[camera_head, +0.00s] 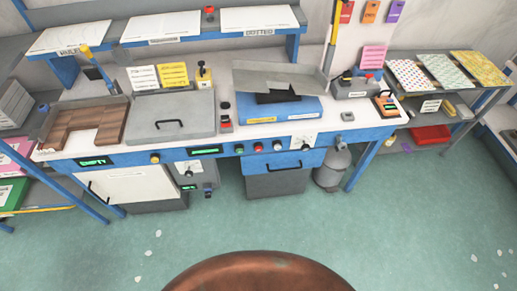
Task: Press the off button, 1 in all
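A row of small round buttons sits on the blue front edge of the workbench (225,147). A white dial panel (305,141) is to the right of the red button. An orange knob (155,158) sits farther left on the same edge. Neither of my grippers is in view.
A blue machine with a grey tray (280,78) stands on the bench above the buttons. A grey cylinder (331,170) stands below at the right. A brown rounded surface (260,272) fills the bottom middle. The green floor before the bench is mostly clear.

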